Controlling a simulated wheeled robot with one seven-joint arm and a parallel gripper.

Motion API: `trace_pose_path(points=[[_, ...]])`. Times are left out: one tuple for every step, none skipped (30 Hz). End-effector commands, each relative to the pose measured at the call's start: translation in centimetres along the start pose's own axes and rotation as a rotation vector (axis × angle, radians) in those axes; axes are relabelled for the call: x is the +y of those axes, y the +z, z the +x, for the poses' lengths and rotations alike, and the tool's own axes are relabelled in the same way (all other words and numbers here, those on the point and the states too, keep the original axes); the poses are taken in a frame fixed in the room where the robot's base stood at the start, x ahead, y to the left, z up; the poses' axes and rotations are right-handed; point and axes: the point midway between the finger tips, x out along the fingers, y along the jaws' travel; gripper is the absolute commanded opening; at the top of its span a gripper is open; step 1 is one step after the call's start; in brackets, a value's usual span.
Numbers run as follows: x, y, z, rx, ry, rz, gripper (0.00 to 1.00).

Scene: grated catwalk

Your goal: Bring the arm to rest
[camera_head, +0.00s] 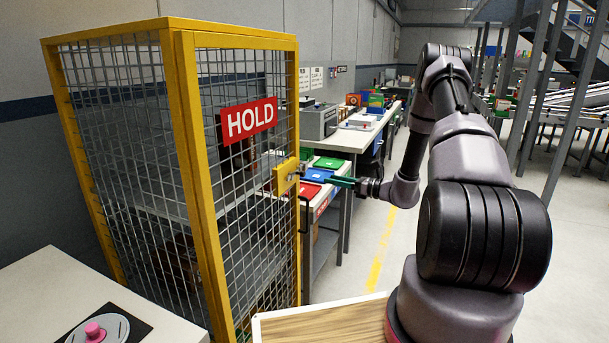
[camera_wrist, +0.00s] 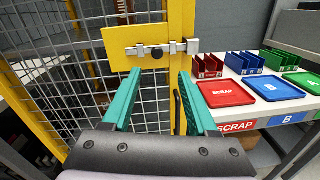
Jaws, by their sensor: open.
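My arm reaches forward from the lower right in the head view, bent at the elbow. My gripper (camera_head: 342,182) has teal fingers and points left toward the yellow cage. In the wrist view my gripper (camera_wrist: 160,76) is open, with nothing between its two fingers. Just beyond the fingertips is a metal slide bolt (camera_wrist: 150,50) with a dark round knob, on a yellow plate (camera_wrist: 118,42). The fingers appear apart from the bolt. The bolt's plate also shows on the cage front in the head view (camera_head: 284,178).
The yellow mesh cage (camera_head: 184,120) with a red HOLD sign (camera_head: 249,121) stands close at left. A bench (camera_wrist: 262,120) with red, blue and green trays lies behind the gripper. A pink button (camera_head: 94,331) is at lower left. The floor (camera_head: 400,240) near the arm is clear.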

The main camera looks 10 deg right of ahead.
Motion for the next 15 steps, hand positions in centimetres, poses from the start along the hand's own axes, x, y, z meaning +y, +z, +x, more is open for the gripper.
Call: trace_pose_path(points=[[0.2, 0.3, 0.1, 0.003, 0.007, -0.007, 0.59], [0.4, 0.6, 0.2, 0.007, 0.016, -0.015, 0.59], [0.9, 1.3, 0.4, 0.016, 0.033, -0.032, 0.59], [1.4, 2.0, 0.6, 0.025, 0.052, -0.049, 0.59], [2.0, 2.8, 0.8, 0.037, 0.075, -0.071, 0.59], [3.1, 4.0, 1.2, 0.058, 0.112, -0.106, 0.59], [4.1, 5.0, 1.4, 0.075, 0.143, -0.135, 0.59], [5.1, 6.0, 1.6, 0.096, 0.177, -0.169, 0.59], [6.7, 7.4, 1.9, 0.125, 0.224, -0.216, 0.59], [7.8, 8.4, 1.9, 0.148, 0.26, -0.255, 0.59], [9.0, 9.4, 2.0, 0.172, 0.295, -0.295, 0.59], [10.6, 10.6, 2.0, 0.202, 0.34, -0.345, 0.59], [11.8, 11.4, 1.9, 0.227, 0.372, -0.385, 0.59], [12.9, 12.2, 1.7, 0.25, 0.403, -0.423, 0.59], [14.4, 13.1, 1.5, 0.282, 0.443, -0.477, 0.59]])
